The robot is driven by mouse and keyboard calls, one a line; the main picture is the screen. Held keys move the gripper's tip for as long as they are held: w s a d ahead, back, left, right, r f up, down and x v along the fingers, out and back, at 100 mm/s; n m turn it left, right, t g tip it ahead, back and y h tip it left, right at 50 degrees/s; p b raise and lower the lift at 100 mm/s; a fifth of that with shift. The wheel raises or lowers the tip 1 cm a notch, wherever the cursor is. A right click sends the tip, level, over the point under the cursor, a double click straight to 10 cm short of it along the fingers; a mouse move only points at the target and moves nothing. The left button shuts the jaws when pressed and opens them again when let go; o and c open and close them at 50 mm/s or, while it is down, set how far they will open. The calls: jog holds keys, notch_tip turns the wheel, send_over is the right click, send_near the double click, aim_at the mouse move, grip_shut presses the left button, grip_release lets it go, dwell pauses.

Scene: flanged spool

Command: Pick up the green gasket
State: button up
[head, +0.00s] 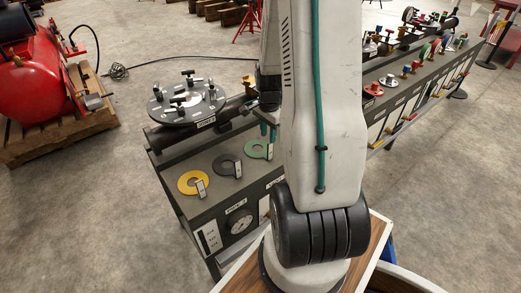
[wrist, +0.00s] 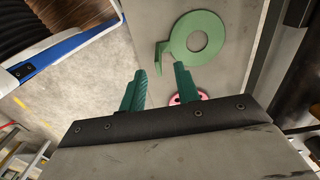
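The green gasket (head: 249,149) is a flat ring with a tab, lying on the grey bench top at the far end of a row of rings. It also shows in the wrist view (wrist: 178,40), up and to the right of the fingertips, with its tab at its left. My gripper (head: 268,129) hangs above and just beyond the gasket in the head view. In the wrist view my gripper (wrist: 150,74) has two teal fingers apart with nothing between them. The gasket is apart from both fingers.
A yellow ring (head: 184,184) and a dark grey ring (head: 219,166) lie nearer on the bench. A round plate with black knobs (head: 186,103) stands behind. A pink ring (wrist: 203,95) is partly hidden by my gripper. A red tank (head: 35,75) stands left.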

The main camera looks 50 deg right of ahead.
aim_at(270, 160)
jog(key=f, duration=0.8)
jog(key=shift+s+d+f, duration=0.25)
jog(key=shift+d+f, duration=0.1)
jog(key=shift+f, duration=0.05)
grip_shut()
